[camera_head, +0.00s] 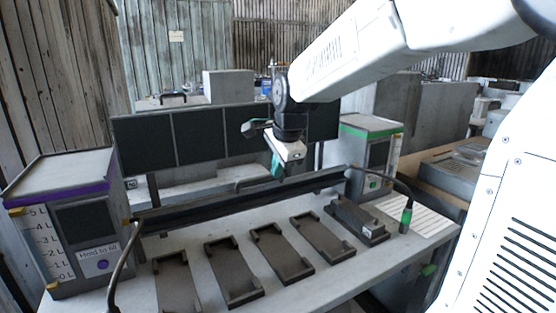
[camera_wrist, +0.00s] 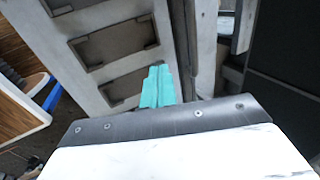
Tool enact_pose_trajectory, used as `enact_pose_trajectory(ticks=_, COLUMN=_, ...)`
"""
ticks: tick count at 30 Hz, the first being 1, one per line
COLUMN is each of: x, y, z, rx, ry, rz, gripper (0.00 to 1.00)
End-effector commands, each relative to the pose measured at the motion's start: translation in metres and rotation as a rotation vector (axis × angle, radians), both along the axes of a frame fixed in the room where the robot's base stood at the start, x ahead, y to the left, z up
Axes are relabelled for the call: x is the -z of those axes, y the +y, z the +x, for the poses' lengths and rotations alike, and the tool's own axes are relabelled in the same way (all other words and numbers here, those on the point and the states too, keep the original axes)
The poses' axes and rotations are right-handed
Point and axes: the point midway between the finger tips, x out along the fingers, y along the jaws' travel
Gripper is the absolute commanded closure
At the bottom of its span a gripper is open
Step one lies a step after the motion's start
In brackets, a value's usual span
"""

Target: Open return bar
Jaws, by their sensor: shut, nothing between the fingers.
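A long dark bar (camera_head: 215,205), which looks like the return bar, runs along the back of the grey workbench between two box units. I cannot tell from its look whether it is open or closed. My gripper (camera_head: 277,167), with teal fingers, hangs just above and behind the bar's middle, seemingly apart from it. In the wrist view the teal fingers (camera_wrist: 158,86) are together and empty, over the bench edge beside a dark groove along the bar. A thin curved handle-like piece (camera_head: 250,181) shows near the bar, below the fingers.
Several dark trays (camera_head: 233,272) lie in a row on the bench (camera_head: 285,292). A purple-striped box unit (camera_head: 65,215) stands at left, a green-striped one (camera_head: 365,155) at right. Dark panels (camera_head: 150,141) stand behind.

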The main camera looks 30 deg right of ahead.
Motion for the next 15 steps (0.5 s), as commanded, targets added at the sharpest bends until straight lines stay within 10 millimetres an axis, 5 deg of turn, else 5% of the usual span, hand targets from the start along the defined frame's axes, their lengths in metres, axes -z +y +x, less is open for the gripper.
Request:
enact_pose_trajectory(ticks=7, x=0.051, y=0.0, z=0.02, rx=0.0, ry=0.006, rz=0.001, gripper=1.0)
enact_pose_trajectory(ticks=15, x=0.047, y=-0.001, z=0.055, rx=-0.001, ry=0.002, rz=0.001, gripper=1.0)
